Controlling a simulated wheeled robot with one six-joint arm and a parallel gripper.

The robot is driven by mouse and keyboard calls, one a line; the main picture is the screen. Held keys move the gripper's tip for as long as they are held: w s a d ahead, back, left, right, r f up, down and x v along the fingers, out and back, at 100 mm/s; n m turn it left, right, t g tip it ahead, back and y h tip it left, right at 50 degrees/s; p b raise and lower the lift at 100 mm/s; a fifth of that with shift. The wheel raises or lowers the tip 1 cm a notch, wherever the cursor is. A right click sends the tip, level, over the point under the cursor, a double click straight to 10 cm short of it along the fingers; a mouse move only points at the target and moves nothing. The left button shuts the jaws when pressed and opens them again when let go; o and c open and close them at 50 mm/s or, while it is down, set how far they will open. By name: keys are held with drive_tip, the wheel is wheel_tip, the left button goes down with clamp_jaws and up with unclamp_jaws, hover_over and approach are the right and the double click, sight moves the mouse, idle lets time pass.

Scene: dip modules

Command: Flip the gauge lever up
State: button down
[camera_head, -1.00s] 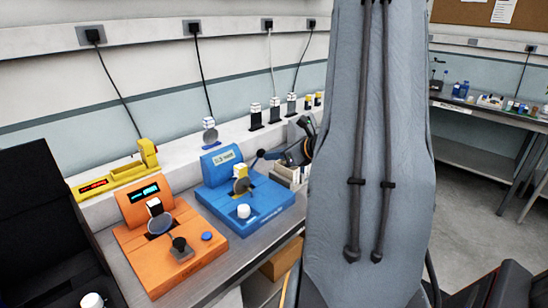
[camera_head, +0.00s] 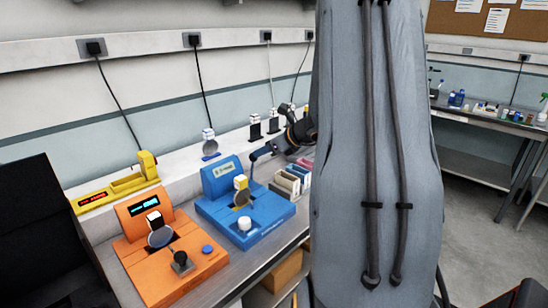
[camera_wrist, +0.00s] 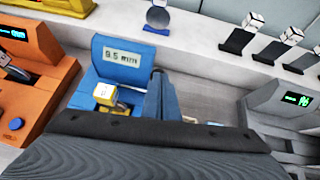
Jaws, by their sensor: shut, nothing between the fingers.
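The blue gauge (camera_head: 222,177) stands on the bench with a lit display, which reads about 9.5 mm in the wrist view (camera_wrist: 122,57). A yellow-and-white block (camera_head: 241,183) sits at its middle. A dark lever knob (camera_head: 254,157) shows at the gauge's right side, on a thin stem that looks raised. My gripper (camera_head: 263,151) is shut and empty, reaching in from the right close by the knob; I cannot tell whether they touch.
An orange device (camera_head: 158,235) stands to the left on the bench, with a yellow device (camera_head: 120,187) behind it. Small bins (camera_head: 289,182) lie right of the gauge. Black stands (camera_head: 256,130) line the shelf behind. A grey device (camera_wrist: 285,105) is at the right.

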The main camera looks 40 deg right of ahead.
drive_tip(key=w+a+b, duration=0.1)
drive_tip(key=w+b, duration=0.2)
drive_tip(key=w, duration=0.7)
drive_tip(key=shift+a+r+b, duration=0.15)
drive_tip(key=shift+a+b, duration=0.05)
drive_tip(key=shift+b, duration=0.1)
drive_tip(key=shift+s, duration=0.1)
idle(0.8)
drive_tip(key=s+d+r, duration=0.2)
drive_tip(key=s+r, duration=0.3)
drive_tip(key=r, duration=0.6)
drive_tip(key=shift+s+r, duration=0.25)
drive_tip(key=shift+r, duration=0.15)
